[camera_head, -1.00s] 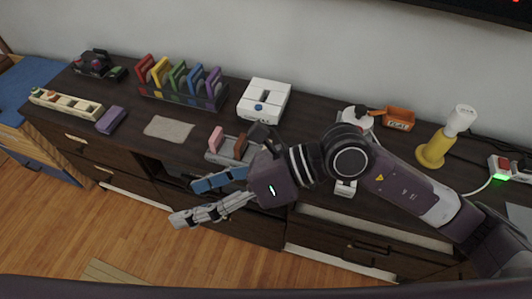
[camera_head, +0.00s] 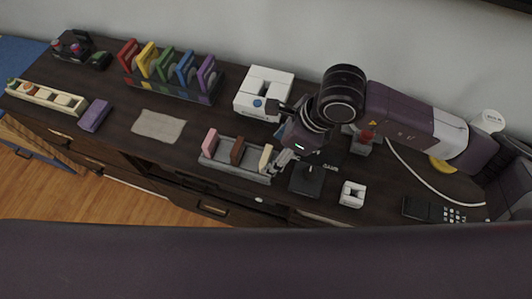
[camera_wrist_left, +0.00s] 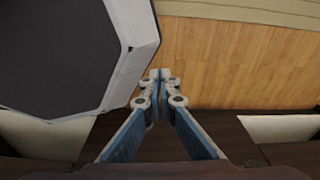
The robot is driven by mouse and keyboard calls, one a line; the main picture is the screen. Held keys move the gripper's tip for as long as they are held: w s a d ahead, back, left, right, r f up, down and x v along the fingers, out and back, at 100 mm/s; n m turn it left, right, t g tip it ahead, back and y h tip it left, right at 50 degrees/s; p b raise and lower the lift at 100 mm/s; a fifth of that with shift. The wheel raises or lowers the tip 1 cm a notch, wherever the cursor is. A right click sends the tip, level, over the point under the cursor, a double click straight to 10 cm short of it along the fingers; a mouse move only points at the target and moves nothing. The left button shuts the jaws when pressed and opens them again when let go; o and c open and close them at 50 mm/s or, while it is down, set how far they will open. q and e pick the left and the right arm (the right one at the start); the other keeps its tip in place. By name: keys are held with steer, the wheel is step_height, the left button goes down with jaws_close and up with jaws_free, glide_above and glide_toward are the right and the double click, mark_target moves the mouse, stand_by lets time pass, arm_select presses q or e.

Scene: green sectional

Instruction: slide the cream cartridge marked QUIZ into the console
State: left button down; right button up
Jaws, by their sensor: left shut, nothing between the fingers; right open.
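The cream cartridge (camera_head: 266,157) stands at the right end of a grey rack (camera_head: 232,170), beside a brown and a pink cartridge; no marking is readable on it. My right gripper (camera_head: 277,163) is open, with its fingers at the right side of the cream cartridge. I cannot tell whether they touch it. The white console (camera_head: 264,88) with a blue round button stands behind the rack, partly hidden by my right arm. My left gripper (camera_wrist_left: 157,76) is shut and empty in the left wrist view, above the wooden floor and near the dark furniture.
A clear rack of several coloured cartridges (camera_head: 168,70) stands at back left. A beige cloth (camera_head: 159,126) and a purple block (camera_head: 95,115) lie left of the grey rack. A dark stand (camera_head: 306,181) and a small white item (camera_head: 352,194) stand right of it.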

mark_target(267, 155)
steer(key=x, duration=0.1)
steer(key=p+x, duration=0.1)
steer(key=x, duration=0.1)
steer(key=shift+w+a+r, duration=0.1)
steer(key=shift+a+r, duration=0.05)
steer(key=shift+a, duration=0.05)
steer(key=shift+p+x, duration=0.35)
steer(key=shift+x, duration=0.8)
steer(key=shift+w, duration=0.15)
arm_select(q)
steer(key=shift+s+r, duration=0.85)
steer(key=shift+s, duration=0.3)
arm_select(e)
steer(key=c, duration=1.2)
steer(key=shift+c, duration=0.2)
